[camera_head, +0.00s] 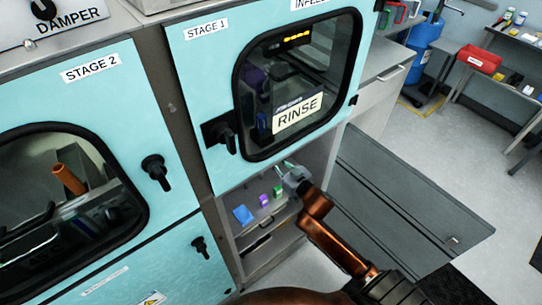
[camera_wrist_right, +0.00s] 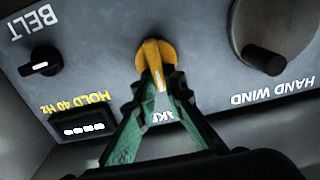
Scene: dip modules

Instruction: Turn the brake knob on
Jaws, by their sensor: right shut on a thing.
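The brake knob (camera_wrist_right: 156,55) is yellow-orange with a pale pointer line. It is on a grey panel (camera_wrist_right: 105,25) in the right wrist view, where the lettering is upside down. Its label is partly hidden by my fingers. The pointer line runs toward the bottom of the picture. My right gripper (camera_wrist_right: 158,86) has its green-padded fingers closed on the two sides of the knob. In the head view my right gripper (camera_head: 291,175) is small, in front of the open bay below the RINSE door. The knob cannot be made out there. My left gripper is not in view.
A black BELT knob (camera_wrist_right: 40,62), a HOLD 40 Hz display (camera_wrist_right: 83,128) and a HAND WIND wheel (camera_wrist_right: 270,35) flank the knob. In the head view, the RINSE door (camera_head: 215,80) is above my gripper. Small coloured items, including a blue one (camera_head: 243,215), sit in the bay.

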